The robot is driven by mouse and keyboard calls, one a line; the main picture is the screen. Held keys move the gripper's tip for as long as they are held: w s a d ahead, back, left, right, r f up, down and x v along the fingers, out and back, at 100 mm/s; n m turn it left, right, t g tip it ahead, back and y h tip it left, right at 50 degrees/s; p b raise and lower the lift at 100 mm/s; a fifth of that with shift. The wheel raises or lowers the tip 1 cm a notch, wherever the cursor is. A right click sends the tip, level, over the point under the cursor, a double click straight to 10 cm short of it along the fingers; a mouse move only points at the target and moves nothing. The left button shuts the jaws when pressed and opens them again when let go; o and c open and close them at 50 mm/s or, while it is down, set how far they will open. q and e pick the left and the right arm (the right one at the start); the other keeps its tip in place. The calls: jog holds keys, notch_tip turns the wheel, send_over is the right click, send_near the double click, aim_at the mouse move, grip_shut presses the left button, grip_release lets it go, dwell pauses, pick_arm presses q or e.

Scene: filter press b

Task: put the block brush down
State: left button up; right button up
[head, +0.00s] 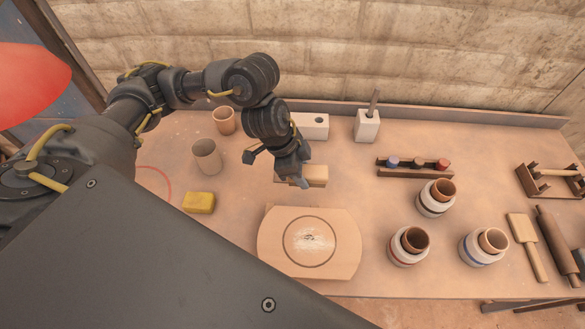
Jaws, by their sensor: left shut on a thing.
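My left gripper (291,181) reaches in over the table from the left and points down. It is shut on the block brush (317,175), a pale wooden block whose right part shows beside the fingers. My right gripper is not in view.
A pale board (345,245) with a ring lies in front. A yellow sponge-like block (199,203), two cups (207,158) and a red ring mark (169,187) are left. Several nested pots (409,246) and a dark rack (415,168) stand right. White blocks (314,126) stand behind.

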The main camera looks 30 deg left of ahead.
pick_arm(q)
jog(key=w+a+f+b, duration=0.1)
jog(key=w+a+f, duration=0.2)
jog(key=w+a+f+b, duration=0.1)
jog(key=w+a+f, duration=0.2)
jog(key=f, duration=0.1)
jog(key=shift+w+a+f, duration=0.25)
jog(key=shift+w+a, duration=0.1)
jog(key=shift+w, duration=0.05)
jog(key=shift+w+a+f, duration=0.15)
jog(key=shift+w+a+f+b, duration=0.1)
jog(key=shift+f+b, duration=0.15)
jog(key=shift+f, duration=0.65)
jog(key=shift+w+a+f+b, duration=0.1)
jog(key=shift+f+b, duration=0.15)
jog(key=shift+f, duration=0.65)
jog(key=shift+f, duration=0.15)
jog(key=o, duration=1)
